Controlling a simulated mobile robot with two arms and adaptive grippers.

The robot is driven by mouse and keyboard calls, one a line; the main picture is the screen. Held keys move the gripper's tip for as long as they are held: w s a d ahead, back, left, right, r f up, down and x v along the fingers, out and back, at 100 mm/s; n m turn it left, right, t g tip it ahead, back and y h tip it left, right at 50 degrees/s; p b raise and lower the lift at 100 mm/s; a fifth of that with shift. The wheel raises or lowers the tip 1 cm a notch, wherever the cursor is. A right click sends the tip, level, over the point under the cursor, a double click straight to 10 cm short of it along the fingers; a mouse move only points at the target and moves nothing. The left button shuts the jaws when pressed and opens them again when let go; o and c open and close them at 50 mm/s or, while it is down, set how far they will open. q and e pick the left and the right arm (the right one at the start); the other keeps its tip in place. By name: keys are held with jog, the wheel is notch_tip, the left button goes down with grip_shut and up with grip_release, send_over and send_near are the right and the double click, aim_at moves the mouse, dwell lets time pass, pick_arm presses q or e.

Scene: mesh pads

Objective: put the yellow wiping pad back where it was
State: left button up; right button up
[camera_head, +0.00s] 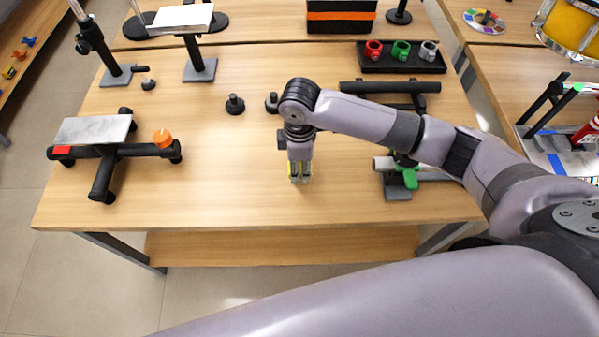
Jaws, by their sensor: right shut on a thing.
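The yellow wiping pad (292,170) shows as a small bit of yellow at the fingers of my right gripper (300,174). The gripper points down over the front middle of the wooden table (240,195) and is shut on the pad. Most of the pad is hidden by the fingers. I cannot tell whether it touches the table top. My left gripper is not in view.
A black stand with a grey plate (95,130) is at the left. A black tray (400,68) with red, green and grey rings is at the back right. A green-clamped stand (408,178) is right of the gripper. The front left of the table is clear.

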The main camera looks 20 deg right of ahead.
aim_at(300, 182)
jog(key=shift+f, duration=2.2)
jog(key=shift+f, duration=0.2)
jog(key=o, duration=1)
notch_tip(300, 182, up, 12)
jog(key=shift+r+b, duration=0.25)
jog(key=shift+b, duration=0.2)
jog(key=shift+f, duration=0.1)
